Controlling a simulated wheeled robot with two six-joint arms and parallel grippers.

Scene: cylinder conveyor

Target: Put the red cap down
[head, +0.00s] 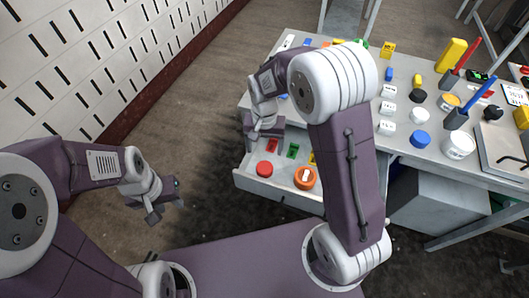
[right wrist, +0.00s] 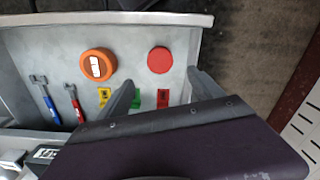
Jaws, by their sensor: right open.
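The red cap (head: 264,169) lies flat on the floor of the open drawer (head: 281,190), near its left end in the head view. In the right wrist view the red cap (right wrist: 159,60) lies just beyond the fingertips, in line with the gap between them and apart from both. My right gripper (right wrist: 163,88) is open and empty above the drawer. Its arm covers part of the drawer in the head view. My left gripper (head: 167,208) appears open and empty, away to the left of the drawer over the floor.
Red, green and yellow cards (right wrist: 134,98) and two small tools (right wrist: 45,99) share the drawer. The table (head: 404,150) above carries blocks, white containers, a blue lid (head: 420,139) and holders. Open floor lies left of the drawer.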

